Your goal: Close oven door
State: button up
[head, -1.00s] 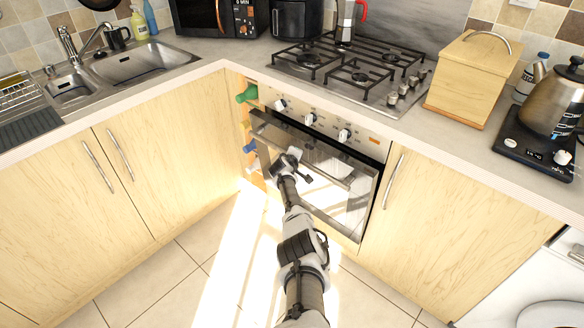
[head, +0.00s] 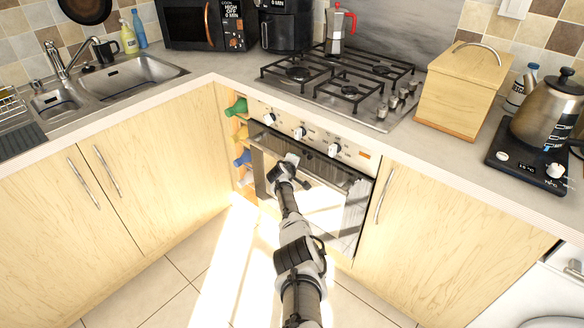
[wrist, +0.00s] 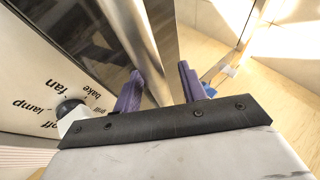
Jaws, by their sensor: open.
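The oven door (head: 318,205), dark-framed with a glass window, stands upright or nearly so below the control panel. I cannot tell whether a small gap is left at its top edge. My gripper (head: 298,178) is at the upper part of the door, in front of it. In the wrist view, the purple fingers of my gripper (wrist: 162,86) are apart, and the shiny door handle (wrist: 146,42) runs past between them. Whether they touch it is unclear. The dark door glass also shows in the wrist view (wrist: 75,40).
Oven knobs (head: 299,132) and the hob (head: 345,82) are above the door. A bottle rack with coloured bottles (head: 240,133) is left of the oven, a cabinet door (head: 440,235) right of it. Sunlit floor (head: 235,262) in front is clear.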

jog(key=shift+s, duration=0.15)
jog(key=p+v, duration=0.2)
jog(key=v, duration=1.1)
jog(key=shift+s+r+p, duration=0.15)
jog(key=shift+s+p, duration=0.05)
jog(key=shift+p, duration=0.1)
jog(key=shift+a, duration=0.1)
